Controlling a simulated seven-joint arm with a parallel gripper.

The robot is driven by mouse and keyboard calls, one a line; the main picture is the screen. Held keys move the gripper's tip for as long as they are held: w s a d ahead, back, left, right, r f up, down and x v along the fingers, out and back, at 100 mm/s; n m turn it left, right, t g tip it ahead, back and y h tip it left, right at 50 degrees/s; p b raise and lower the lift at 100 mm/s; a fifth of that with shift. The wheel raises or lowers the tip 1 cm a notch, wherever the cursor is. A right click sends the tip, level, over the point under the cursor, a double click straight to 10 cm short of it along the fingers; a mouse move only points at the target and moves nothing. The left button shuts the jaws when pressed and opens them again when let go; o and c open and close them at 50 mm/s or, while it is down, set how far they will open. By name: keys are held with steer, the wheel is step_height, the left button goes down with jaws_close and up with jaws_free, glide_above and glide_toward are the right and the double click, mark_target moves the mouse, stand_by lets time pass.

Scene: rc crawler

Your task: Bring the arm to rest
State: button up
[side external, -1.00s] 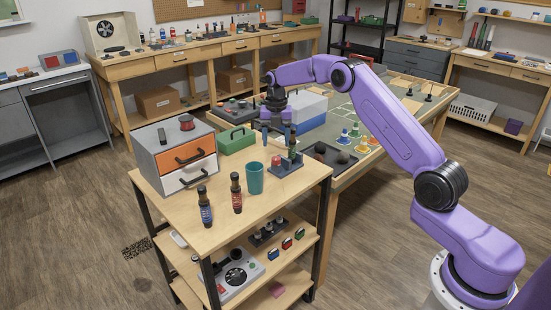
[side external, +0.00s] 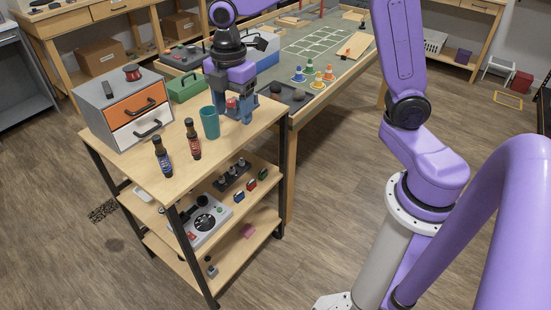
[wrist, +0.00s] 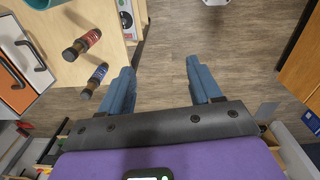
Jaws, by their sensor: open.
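My gripper (side external: 232,105) has a purple hand and two blue fingers, and it hangs over the right part of the wooden cart's top (side external: 180,160) in the side view. In the wrist view my gripper (wrist: 161,82) has its fingers spread apart, with only floor showing between them. A small red part (side external: 232,102) shows between the fingers in the side view, seemingly behind them and mostly hidden. My purple arm rises to the right and partly leaves the picture.
A teal cup (side external: 210,122) stands just left of my gripper. Two sauce bottles (side external: 162,157) (side external: 193,139), a drawer box (side external: 122,108) and a green case (side external: 187,86) share the cart. A work table (side external: 325,62) stands behind.

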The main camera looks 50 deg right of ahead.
steer(key=s+d+f+m, duration=0.1)
steer(key=s+d+m, duration=0.1)
steer(key=s, duration=1)
steer(key=s+d+m, duration=0.3)
steer(key=s+m, duration=0.1)
steer(key=s, duration=0.9)
steer(key=shift+f+m, duration=0.3)
steer(key=shift+f, duration=0.05)
steer(key=shift+d, duration=0.1)
steer(key=shift+c, duration=1.1)
steer(key=w+a+r+m, duration=0.1)
steer(key=w+a, duration=0.1)
steer(key=w, duration=1.2)
steer(key=w+a+r+m, duration=0.1)
steer(key=w+a, duration=0.2)
steer(key=w, duration=1.2)
steer(key=m, duration=0.2)
glide_toward(231, 100)
steer(key=shift+w+a+f, duration=0.1)
steer(key=shift+f, duration=0.9)
steer(key=shift+a+f, duration=0.1)
steer(key=shift+f, duration=0.9)
